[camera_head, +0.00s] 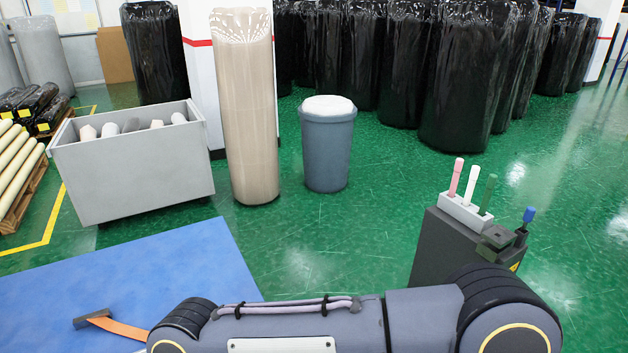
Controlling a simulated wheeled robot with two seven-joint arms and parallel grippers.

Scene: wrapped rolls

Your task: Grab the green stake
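The green stake (488,193) stands nearly upright in a small white holder (463,211) on top of a dark grey box-like stand (437,247) at the right. A white stake (470,186) and a pink stake (456,177) stand in the same holder to its left. The lower end of the green stake is hidden in the holder. A thick grey arm of mine crosses the bottom of the view, in front of the stand's lower part. Neither gripper shows in this view.
A blue-topped piece (529,215) stands in a black holder right of the stake. A blue mat (130,270) covers the lower left, with an orange strap (118,328). A grey bin (130,172), wrapped beige roll (247,120) and grey barrel (327,150) stand behind. Green floor is clear mid-room.

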